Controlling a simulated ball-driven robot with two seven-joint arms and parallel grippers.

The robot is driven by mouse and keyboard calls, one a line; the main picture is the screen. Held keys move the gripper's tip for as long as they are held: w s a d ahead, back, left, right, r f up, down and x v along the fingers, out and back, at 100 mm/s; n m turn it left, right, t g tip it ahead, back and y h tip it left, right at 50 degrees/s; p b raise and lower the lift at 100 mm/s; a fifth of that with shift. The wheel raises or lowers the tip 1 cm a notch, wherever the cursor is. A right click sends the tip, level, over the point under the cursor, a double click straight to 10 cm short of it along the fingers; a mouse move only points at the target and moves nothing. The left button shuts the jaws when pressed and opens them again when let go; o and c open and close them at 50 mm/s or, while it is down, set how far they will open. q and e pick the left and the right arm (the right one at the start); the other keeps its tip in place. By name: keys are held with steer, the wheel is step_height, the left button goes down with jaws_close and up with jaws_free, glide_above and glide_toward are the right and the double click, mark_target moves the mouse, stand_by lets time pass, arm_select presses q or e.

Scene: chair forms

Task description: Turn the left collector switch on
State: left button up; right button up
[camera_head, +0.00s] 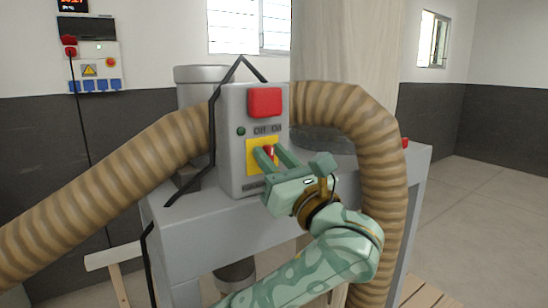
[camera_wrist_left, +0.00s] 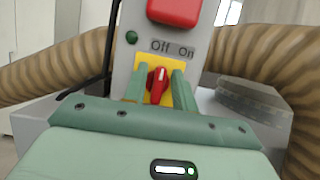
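The collector switch is a red knob (camera_head: 268,151) on a yellow plate (camera_head: 250,166) on the front of a grey control box (camera_head: 230,140). Above it are the labels "Off" on the left and "On" on the right. In the left wrist view the knob (camera_wrist_left: 157,84) has a white mark near its top and stands nearly upright, leaning slightly right. My green left gripper (camera_head: 268,153) is at the plate, with one finger on each side of the knob. The fingers (camera_wrist_left: 158,82) look apart from it, though contact is hard to tell. My right gripper is out of view.
A large red button (camera_head: 265,102) and a small green lamp (camera_head: 241,131) are above the switch. Thick ribbed brown hoses (camera_head: 120,180) curve past both sides of the box. A grey machine table (camera_head: 200,234) lies below. A wall panel (camera_head: 92,65) hangs at the back left.

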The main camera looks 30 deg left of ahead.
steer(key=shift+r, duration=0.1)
